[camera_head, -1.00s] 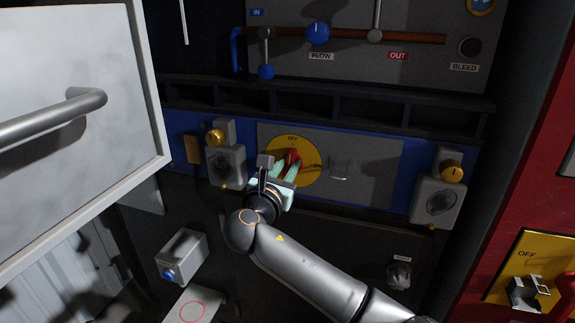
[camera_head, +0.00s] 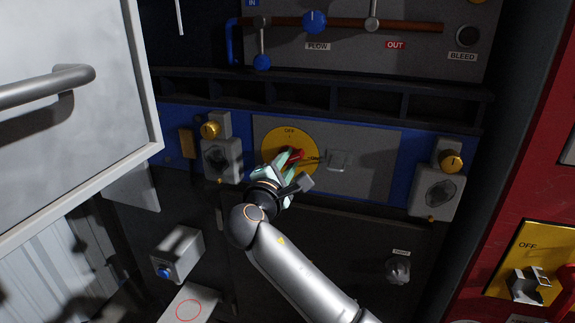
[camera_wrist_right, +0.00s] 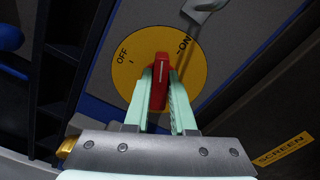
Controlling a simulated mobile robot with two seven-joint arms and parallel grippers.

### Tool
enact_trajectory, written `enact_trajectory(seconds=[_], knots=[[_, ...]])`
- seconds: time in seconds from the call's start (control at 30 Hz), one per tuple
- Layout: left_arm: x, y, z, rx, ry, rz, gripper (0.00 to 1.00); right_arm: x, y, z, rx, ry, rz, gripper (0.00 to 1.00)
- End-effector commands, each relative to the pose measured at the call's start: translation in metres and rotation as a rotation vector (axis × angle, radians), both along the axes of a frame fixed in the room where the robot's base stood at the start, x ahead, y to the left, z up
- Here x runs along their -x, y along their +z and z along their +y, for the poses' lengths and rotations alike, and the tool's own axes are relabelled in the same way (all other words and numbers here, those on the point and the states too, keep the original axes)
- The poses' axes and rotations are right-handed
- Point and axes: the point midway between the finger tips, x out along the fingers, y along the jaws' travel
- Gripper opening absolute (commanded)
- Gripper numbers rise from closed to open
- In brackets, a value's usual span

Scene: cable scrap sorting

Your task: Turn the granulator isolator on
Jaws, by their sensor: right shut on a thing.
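The isolator is a yellow disc (camera_head: 272,140) with a red handle (camera_head: 297,155) on a grey panel. OFF is at the disc's top and ON at its right. My right gripper (camera_head: 290,160) is shut on the red handle. In the right wrist view, the pale green fingers (camera_wrist_right: 160,95) clasp both sides of the red handle (camera_wrist_right: 160,75). The handle's white line points between the OFF and ON marks on the yellow disc (camera_wrist_right: 190,80). The fingers hide part of the handle's base. My left gripper is not in view.
A grey latch (camera_head: 340,160) sits right of the disc. Grey boxes with yellow knobs flank the panel, at left (camera_head: 222,160) and right (camera_head: 436,190). An open white door (camera_head: 110,120) stands at left. A red cabinet (camera_head: 530,190) with another OFF switch stands at right.

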Motion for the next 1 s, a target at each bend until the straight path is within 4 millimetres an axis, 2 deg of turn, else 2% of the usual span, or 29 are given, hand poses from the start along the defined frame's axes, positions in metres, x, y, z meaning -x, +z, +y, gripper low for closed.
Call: enact_trajectory(seconds=[0.2, 0.5, 1.0], knots=[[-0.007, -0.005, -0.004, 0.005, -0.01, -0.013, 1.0, 0.0, -0.006, 0.0, -0.188, 0.0, -0.059, 0.0], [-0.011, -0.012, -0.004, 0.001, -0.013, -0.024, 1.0, 0.001, -0.007, -0.001, -0.378, -0.001, -0.121, 0.0], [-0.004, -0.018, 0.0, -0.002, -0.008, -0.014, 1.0, 0.001, -0.006, -0.001, -0.483, 0.0, -0.155, 0.0]])
